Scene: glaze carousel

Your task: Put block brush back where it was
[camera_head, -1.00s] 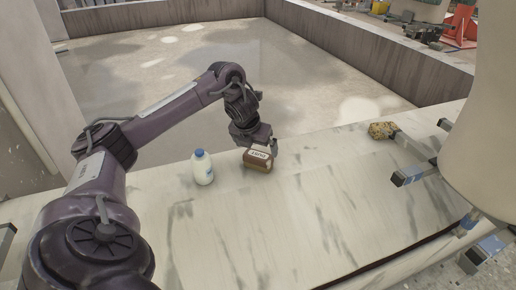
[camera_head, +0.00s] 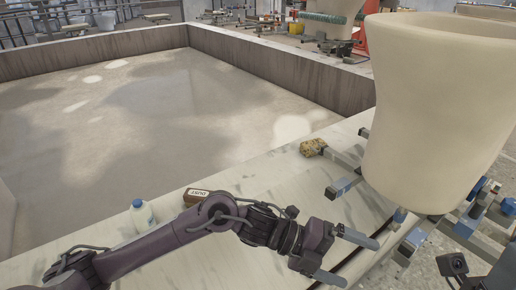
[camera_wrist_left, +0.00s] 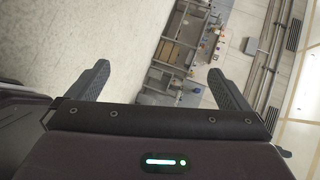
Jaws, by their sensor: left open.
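The block brush appears to be the brown block with a pale "DUST" label (camera_head: 197,195). It lies on the pale marble ledge (camera_head: 270,177), beside the milk-white bottle and partly hidden behind my left arm. My left gripper (camera_head: 358,262) is to the right of the brush, well apart from it, over the front part of the ledge. Its two fingers are spread with nothing between them. In the left wrist view the open fingers (camera_wrist_left: 160,80) are also empty. My right gripper is not seen.
A white bottle with a blue cap (camera_head: 142,215) stands left of the brush. A speckled yellow-brown lump (camera_head: 313,147) lies farther back on the ledge. A large beige vessel (camera_head: 430,110) on a metal-armed frame (camera_head: 343,187) rises at the right, close to my left gripper.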

